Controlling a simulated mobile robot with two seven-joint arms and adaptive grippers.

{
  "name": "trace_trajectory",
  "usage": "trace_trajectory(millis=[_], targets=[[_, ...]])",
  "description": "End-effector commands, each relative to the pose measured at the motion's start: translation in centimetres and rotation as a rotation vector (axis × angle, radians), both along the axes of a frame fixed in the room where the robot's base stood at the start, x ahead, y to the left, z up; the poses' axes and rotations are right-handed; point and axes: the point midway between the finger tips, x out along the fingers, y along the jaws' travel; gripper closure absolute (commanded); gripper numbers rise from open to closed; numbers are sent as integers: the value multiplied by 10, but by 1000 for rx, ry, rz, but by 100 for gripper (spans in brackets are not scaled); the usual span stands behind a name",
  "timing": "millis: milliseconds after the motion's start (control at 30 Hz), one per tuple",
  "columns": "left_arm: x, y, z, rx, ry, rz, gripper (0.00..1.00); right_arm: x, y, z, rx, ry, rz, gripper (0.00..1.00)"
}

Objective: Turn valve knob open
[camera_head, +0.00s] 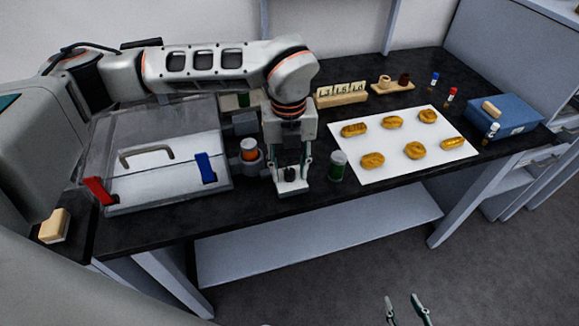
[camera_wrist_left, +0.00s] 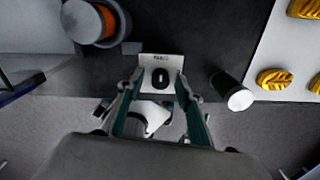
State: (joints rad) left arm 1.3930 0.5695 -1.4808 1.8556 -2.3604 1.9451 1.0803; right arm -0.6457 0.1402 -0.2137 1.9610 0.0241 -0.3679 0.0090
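The valve is a small white block (camera_head: 293,188) with a black knob (camera_head: 290,175) on top, near the front edge of the black bench. In the left wrist view the knob (camera_wrist_left: 160,78) is a dark upright oval on the white labelled plate (camera_wrist_left: 161,62). My left gripper (camera_head: 291,168) points down over the valve. Its fingers are spread on either side of the knob, with gaps visible in the left wrist view (camera_wrist_left: 160,84). I cannot tell the exact fingertip height. My right gripper (camera_head: 406,304) is at the bottom edge, away from the bench, its two fingers apart and empty.
A green jar (camera_head: 337,166) stands close to the valve's right. A grey holder with an orange-topped item (camera_head: 249,152) stands close left, beside a clear lidded box (camera_head: 150,185). A white sheet (camera_head: 395,150) with several golden pieces lies right. A blue box (camera_head: 506,117) is farther right.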

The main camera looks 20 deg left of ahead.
Motion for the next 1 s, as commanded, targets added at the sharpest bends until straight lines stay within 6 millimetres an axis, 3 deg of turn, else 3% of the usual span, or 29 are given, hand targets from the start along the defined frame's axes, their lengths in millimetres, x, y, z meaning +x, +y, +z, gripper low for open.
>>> trace_trajectory(millis=[300,433,767,1000], targets=[[0,0,-2,0,0,0,67,2,0,4,1,-8,-1,60],[0,0,-2,0,0,0,100,1,0,3,1,-5,-2,60],[0,0,-2,1,0,-20,100,-2,-1,-3,-1,6,-1,60],[0,0,-2,0,-1,-126,100,-2,-1,-3,-1,6,-1,60]])
